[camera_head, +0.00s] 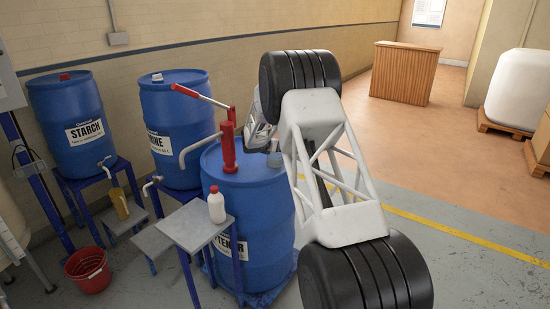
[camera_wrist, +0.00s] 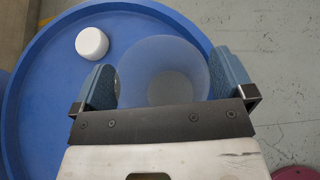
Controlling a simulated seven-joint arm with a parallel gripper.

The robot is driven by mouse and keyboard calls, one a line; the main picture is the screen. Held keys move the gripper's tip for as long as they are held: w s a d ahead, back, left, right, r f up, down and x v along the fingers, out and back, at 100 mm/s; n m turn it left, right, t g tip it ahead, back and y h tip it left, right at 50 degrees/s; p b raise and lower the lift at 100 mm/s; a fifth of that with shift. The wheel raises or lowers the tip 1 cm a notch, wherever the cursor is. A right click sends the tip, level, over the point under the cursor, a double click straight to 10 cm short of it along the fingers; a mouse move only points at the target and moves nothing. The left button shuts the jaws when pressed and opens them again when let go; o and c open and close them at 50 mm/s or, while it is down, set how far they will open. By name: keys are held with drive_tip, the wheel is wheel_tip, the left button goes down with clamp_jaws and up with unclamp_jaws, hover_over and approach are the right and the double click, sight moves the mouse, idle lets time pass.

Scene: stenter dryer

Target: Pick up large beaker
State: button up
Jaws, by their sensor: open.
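The large beaker (camera_wrist: 160,55) is a translucent, pale grey-blue round vessel on the blue drum lid (camera_wrist: 40,85) in the wrist view. I look down into its wide mouth. My gripper (camera_wrist: 163,72) is open, with one blue-grey finger on each side of the beaker. The near part of the beaker is hidden by the dark gripper bar, and I cannot tell whether either finger touches it. In the head view the gripper end is at the drum top, mostly hidden behind my arm, and the beaker is not clear there.
A white round cap (camera_wrist: 91,43) sits on the lid left of the beaker. In the head view a red hand pump (camera_head: 229,150) rises from the front blue drum (camera_head: 262,215). A white bottle with a red cap (camera_head: 216,207) stands on a grey stand beside it. Open floor lies right.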

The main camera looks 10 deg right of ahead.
drive_tip(key=c, duration=1)
drive_tip(key=shift+r, duration=0.1)
drive_tip(key=s+r, duration=0.1)
drive_tip(key=s, duration=0.4)
drive_tip(key=s+r, duration=0.2)
drive_tip(key=s, duration=0.3)
drive_tip(key=s+r, duration=0.2)
drive_tip(key=s, duration=0.4)
drive_tip(key=shift+a, duration=0.2)
idle(0.5)
